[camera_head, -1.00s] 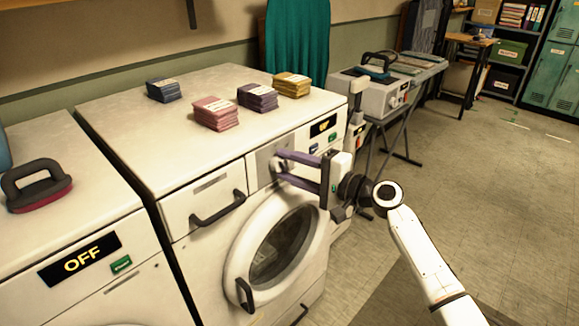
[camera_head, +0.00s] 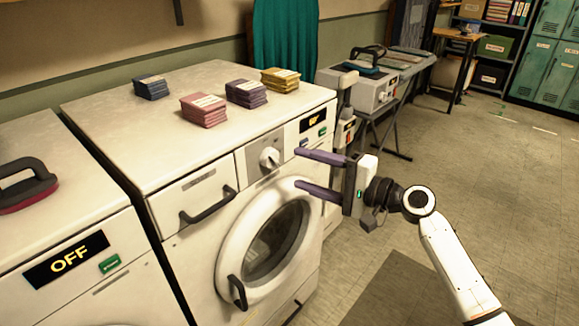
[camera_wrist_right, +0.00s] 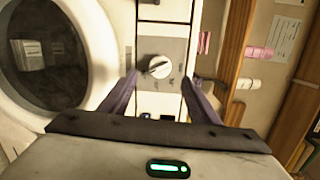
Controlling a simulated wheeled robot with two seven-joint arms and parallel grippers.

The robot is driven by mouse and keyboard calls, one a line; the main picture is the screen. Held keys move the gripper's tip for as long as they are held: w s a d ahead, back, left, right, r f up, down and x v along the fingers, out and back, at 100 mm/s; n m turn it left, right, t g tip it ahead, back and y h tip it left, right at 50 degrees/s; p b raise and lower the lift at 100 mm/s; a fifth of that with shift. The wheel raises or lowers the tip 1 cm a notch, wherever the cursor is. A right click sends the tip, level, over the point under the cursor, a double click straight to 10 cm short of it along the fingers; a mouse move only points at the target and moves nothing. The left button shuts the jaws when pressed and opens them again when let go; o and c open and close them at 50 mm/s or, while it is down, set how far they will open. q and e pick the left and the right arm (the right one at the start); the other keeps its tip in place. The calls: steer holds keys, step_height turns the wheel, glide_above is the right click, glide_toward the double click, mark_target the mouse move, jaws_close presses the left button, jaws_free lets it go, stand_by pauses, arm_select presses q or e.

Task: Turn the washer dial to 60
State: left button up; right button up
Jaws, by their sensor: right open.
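The washer dial (camera_head: 269,157) is a round pale knob on a grey panel at the top front of the washer (camera_head: 165,183). In the right wrist view the dial (camera_wrist_right: 158,66) shows a dark mark on its left side. My right gripper (camera_head: 299,168) is open and empty, with its two purple fingers in front of the panel, apart from the dial. In the right wrist view the dial lies between and beyond the fingertips (camera_wrist_right: 160,76). The washer's small display (camera_head: 313,119) has yellow characters too small to read surely. My left gripper is not in view.
Several card stacks, such as the pink one (camera_head: 204,110), lie on the washer top. The drawer handle (camera_head: 208,206) and round door (camera_head: 270,240) are close by. A second machine with an OFF display (camera_head: 68,259) stands left. Floor at the right is open.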

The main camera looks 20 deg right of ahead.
steer(key=v, duration=0.2)
steer(key=shift+s+d+r, duration=0.1)
steer(key=shift+s+d, duration=0.1)
steer(key=shift+s, duration=0.1)
steer(key=s+a+f+n+g+h, duration=0.15)
steer(key=s+f, duration=0.25)
steer(key=f, duration=0.4)
steer(key=s+a+f+n+g+h, duration=0.1)
steer(key=s+f+n+h, duration=0.1)
steer(key=s+f, duration=0.5)
steer(key=s+a+f+n+g+h, duration=0.1)
steer(key=s+a+f+n+h, duration=0.1)
steer(key=f, duration=0.8)
steer(key=s+a+f+n+g+h, duration=0.1)
steer(key=s+f+n, duration=0.3)
steer(key=s, duration=0.4)
steer(key=s+a+f+n+h, duration=0.1)
steer(key=s+f+n, duration=0.3)
steer(key=s, duration=0.5)
steer(key=shift+s+a+f+g, duration=0.15)
steer(key=shift+a+f+g, duration=0.25)
steer(key=shift+a, duration=0.3)
steer(key=shift+h, duration=0.25)
